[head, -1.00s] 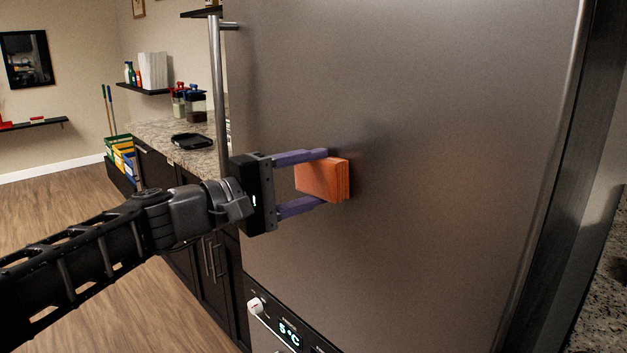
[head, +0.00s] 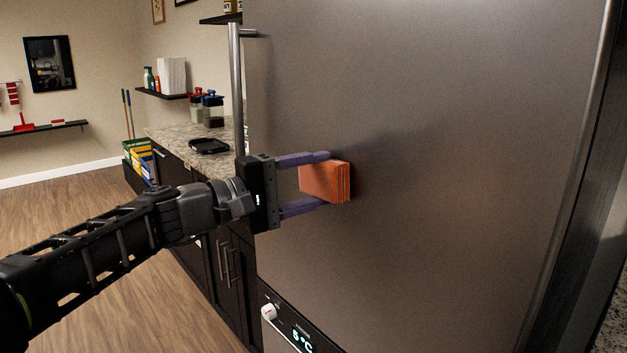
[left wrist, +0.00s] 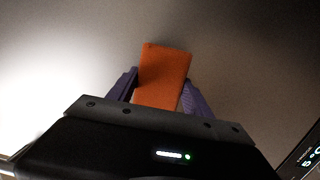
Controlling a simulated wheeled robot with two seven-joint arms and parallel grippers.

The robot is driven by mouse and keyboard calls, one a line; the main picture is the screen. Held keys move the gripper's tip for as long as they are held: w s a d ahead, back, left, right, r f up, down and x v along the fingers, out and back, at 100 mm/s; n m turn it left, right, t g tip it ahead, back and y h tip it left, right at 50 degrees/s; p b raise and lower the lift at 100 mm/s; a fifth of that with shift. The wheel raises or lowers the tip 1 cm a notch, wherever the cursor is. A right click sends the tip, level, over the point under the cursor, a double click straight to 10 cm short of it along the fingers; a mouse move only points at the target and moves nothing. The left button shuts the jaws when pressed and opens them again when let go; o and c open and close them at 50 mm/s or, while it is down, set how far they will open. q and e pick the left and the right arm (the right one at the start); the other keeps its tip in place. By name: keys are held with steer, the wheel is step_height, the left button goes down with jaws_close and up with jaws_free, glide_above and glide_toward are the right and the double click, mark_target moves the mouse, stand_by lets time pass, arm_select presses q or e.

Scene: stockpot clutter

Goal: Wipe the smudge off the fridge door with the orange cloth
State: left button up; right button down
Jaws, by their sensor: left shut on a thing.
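The orange cloth (head: 323,182) is a folded block held between the purple fingers of my left gripper (head: 318,182). It also shows in the left wrist view (left wrist: 162,78), between the two fingers. The cloth is up against, or very close to, the steel fridge door (head: 440,150); I cannot tell if it presses on it. No smudge shows clearly on the door; the part behind the cloth is hidden. My right gripper is not in view.
A vertical bar handle (head: 237,95) runs along the door's left edge, close behind my gripper. A control panel with a display (head: 300,337) is below the door. A counter (head: 185,140) with a black tray (head: 209,146) lies to the left. The door right of the cloth is clear.

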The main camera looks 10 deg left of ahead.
mark_target(302, 175)
arm_select(q)
steer(key=shift+w+a+f, duration=0.1)
steer(key=shift+w+a, duration=1.05)
steer(key=shift+a, duration=0.1)
steer(key=shift+s+a, duration=0.45)
steer(key=shift+s, duration=0.05)
steer(key=shift+s+d+b+v, duration=0.1)
steer(key=shift+b+v, duration=0.3)
steer(key=shift+v, duration=0.5)
steer(key=shift+s+d+b+v, duration=0.15)
steer(key=shift+b+v, duration=0.2)
steer(key=shift+v, duration=0.5)
steer(key=shift+s+d+b+v, duration=0.1)
steer(key=shift+b+v, duration=0.3)
steer(key=shift+v, duration=0.5)
steer(key=v, duration=0.3)
steer(key=shift+s+d+b, duration=0.1)
steer(key=shift+s+b, duration=0.15)
steer(key=shift+b, duration=0.15)
